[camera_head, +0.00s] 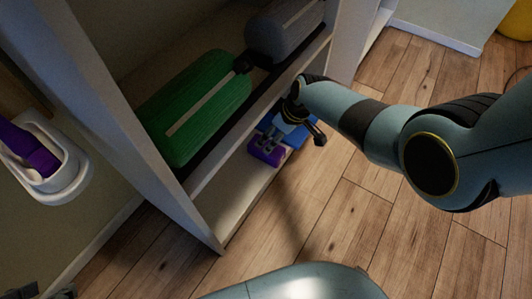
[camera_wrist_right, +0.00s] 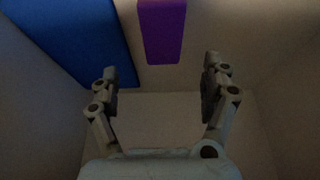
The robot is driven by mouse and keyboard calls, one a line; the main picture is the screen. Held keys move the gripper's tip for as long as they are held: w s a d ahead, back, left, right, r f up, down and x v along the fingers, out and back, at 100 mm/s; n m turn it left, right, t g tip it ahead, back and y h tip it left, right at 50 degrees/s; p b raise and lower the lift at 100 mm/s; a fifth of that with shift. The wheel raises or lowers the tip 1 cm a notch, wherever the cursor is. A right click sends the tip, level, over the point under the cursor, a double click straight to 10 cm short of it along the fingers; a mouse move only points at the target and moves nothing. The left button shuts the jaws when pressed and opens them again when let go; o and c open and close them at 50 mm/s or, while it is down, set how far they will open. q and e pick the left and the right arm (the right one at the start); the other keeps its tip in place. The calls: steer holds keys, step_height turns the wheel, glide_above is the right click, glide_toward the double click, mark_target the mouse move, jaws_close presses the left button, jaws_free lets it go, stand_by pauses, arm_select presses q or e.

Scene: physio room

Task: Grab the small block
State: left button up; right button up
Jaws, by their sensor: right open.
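A small purple block (camera_head: 266,155) lies on the low shelf of the white shelf unit. In the right wrist view the purple block (camera_wrist_right: 162,32) is ahead of my right gripper (camera_wrist_right: 160,88), lined up with the gap between the fingers. My right gripper (camera_head: 270,141) is open and empty, reaching into the low shelf and partly covering the block in the head view. Dark parts at the bottom left corner of the head view look like my left gripper (camera_head: 42,291), mostly cut off.
A larger blue block (camera_wrist_right: 75,38) is left of the purple one in the wrist view; it also shows in the head view (camera_head: 299,133). Green (camera_head: 200,108) and grey (camera_head: 285,32) rolls lie on the shelf above. A white wall holder (camera_head: 62,185) with a purple item is at left. The wooden floor is clear.

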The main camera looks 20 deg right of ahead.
mark_target(265, 145)
steer(key=b+x, duration=0.1)
steer(key=x, duration=0.1)
steer(key=shift+f, duration=0.4)
steer(key=shift+w+a+f+b, duration=0.15)
steer(key=shift+f+b, duration=0.15)
steer(key=shift+b, duration=0.25)
steer(key=shift+s+b+x, duration=0.2)
steer(key=shift+b+x, duration=0.65)
steer(key=shift+x, duration=0.15)
arm_select(q)
step_height(265, 145, down, 6)
steer(key=t+b, duration=0.1)
steer(key=t, duration=0.5)
arm_select(e)
steer(key=shift+w+a+f, duration=0.15)
steer(key=shift+a+f, duration=0.05)
steer(key=shift+f, duration=0.45)
steer(key=shift+b+x, duration=0.8)
steer(key=shift+x, duration=0.1)
arm_select(q)
steer(key=w+d+r+m+t+h, duration=0.1)
steer(key=w+r+t, duration=0.4)
steer(key=r, duration=0.3)
steer(key=shift+w+d, duration=0.25)
steer(key=shift+w, duration=0.3)
arm_select(e)
steer(key=shift+w, duration=0.1)
